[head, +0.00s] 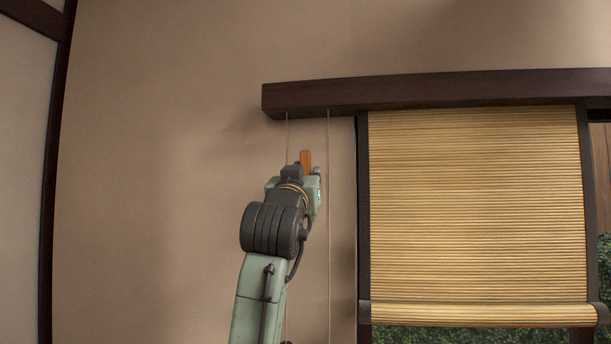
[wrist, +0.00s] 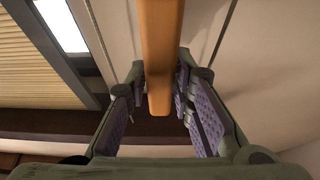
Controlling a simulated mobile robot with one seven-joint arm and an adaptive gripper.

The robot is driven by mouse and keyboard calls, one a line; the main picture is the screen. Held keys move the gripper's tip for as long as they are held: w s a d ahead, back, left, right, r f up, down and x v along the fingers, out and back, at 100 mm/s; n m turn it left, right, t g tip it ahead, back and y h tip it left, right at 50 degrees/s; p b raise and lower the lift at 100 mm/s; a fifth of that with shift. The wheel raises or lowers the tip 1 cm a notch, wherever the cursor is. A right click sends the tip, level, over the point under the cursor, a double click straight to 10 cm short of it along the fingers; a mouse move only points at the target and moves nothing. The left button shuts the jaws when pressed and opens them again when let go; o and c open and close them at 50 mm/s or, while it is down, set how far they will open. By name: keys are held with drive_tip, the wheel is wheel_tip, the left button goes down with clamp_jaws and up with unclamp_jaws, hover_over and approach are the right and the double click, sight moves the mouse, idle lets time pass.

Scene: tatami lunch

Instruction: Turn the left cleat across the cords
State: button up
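The left cleat is an orange-brown wooden bar (head: 306,160) on the wall, seen upright below the dark rail. In the wrist view the cleat (wrist: 160,50) comes down from the top between my fingers. One thin cord (head: 287,130) hangs just left of it and another cord (head: 328,240) hangs to its right. The bar lies along the cords, not across them. My gripper (head: 305,176) is at the cleat and hides its lower part. In the wrist view my gripper (wrist: 161,80) has a finger close along each side of the bar; whether both press on it is unclear.
A dark wooden rail (head: 430,92) runs above. A bamboo blind (head: 475,200) hangs in the window to the right, with a dark frame (head: 363,220) beside the right cord. The bare wall (head: 160,180) to the left is clear.

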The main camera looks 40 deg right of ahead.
clamp_jaws()
drive_tip(key=shift+m, duration=0.4)
drive_tip(key=m+g+h, duration=0.1)
drive_tip(key=m+g, duration=0.1)
drive_tip(key=m, duration=0.3)
drive_tip(key=shift+s, duration=0.1)
drive_tip(key=m+g, duration=0.1)
drive_tip(key=m, duration=0.2)
drive_tip(key=m+g+h, duration=0.1)
drive_tip(key=m+g, duration=0.1)
drive_tip(key=m, duration=0.1)
drive_tip(key=shift+s+d+f, duration=0.1)
drive_tip(key=shift+s+d, duration=0.05)
drive_tip(key=shift+d, duration=0.05)
drive_tip(key=m+g, duration=0.1)
drive_tip(key=m, duration=0.2)
drive_tip(key=m+g, duration=0.1)
drive_tip(key=m, duration=0.1)
drive_tip(key=shift+s+d+f+m+g+y, duration=0.2)
drive_tip(key=shift+m+g+y, duration=0.1)
drive_tip(key=shift+m, duration=0.1)
drive_tip(key=m, duration=0.1)
drive_tip(key=m+y, duration=0.1)
drive_tip(key=m, duration=0.1)
drive_tip(key=m+g, duration=0.1)
drive_tip(key=shift+f+m, duration=0.25)
drive_tip(key=shift+m, duration=0.15)
